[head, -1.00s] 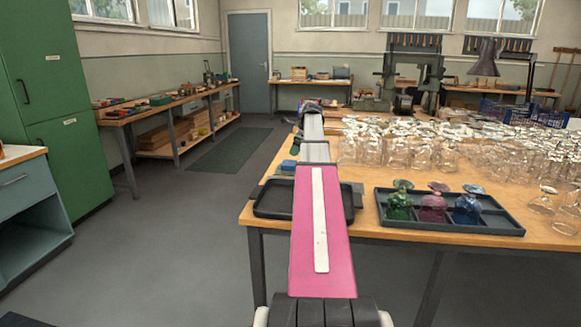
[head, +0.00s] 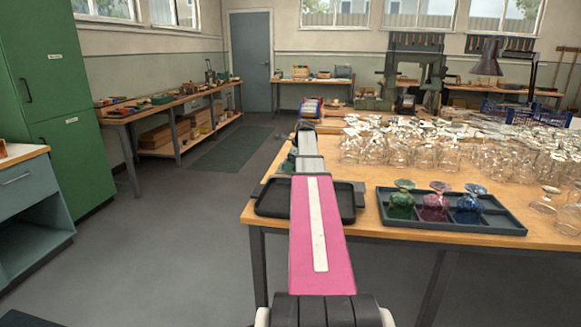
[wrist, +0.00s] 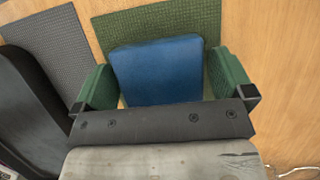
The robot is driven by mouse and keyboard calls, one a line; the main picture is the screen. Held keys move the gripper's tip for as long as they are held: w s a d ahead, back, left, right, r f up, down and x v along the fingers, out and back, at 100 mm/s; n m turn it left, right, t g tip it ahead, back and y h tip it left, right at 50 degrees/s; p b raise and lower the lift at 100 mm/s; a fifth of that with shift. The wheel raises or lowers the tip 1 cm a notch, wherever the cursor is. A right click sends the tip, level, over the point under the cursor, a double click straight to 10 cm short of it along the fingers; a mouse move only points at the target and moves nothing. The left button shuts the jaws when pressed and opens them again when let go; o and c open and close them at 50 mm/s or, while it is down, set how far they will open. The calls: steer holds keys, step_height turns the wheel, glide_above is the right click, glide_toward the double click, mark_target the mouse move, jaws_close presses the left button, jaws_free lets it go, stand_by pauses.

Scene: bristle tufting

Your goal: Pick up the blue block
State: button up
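The blue block (wrist: 157,72) lies between the two green fingers of my gripper (wrist: 165,82) in the wrist view. A narrow gap shows between the block and the right finger. The left finger is very close to the block's side, and I cannot tell if it touches. The fingers stand apart, about as wide as the block. A green textured mat (wrist: 190,20) shows behind the block. In the head view my pink and grey arm reaches over the table, and the block is not visible there.
A grey ribbed mat (wrist: 58,50) lies left of the green one. On the wooden table (head: 380,215) are a black tray (head: 272,205) beside my arm, a divided tray (head: 450,227) with coloured glasses, and many clear glasses (head: 430,150) on the right.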

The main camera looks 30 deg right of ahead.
steer(key=c, duration=0.7)
steer(key=shift+r, duration=0.1)
steer(key=shift+r, duration=0.55)
step_height(320, 180, up, 3)
steer(key=shift+f, duration=0.1)
steer(key=s+a+r, duration=0.2)
steer(key=a, duration=0.1)
steer(key=s+a+r, duration=0.2)
steer(key=a, duration=0.1)
steer(key=s+a+r, duration=0.3)
steer(key=shift+a, duration=0.2)
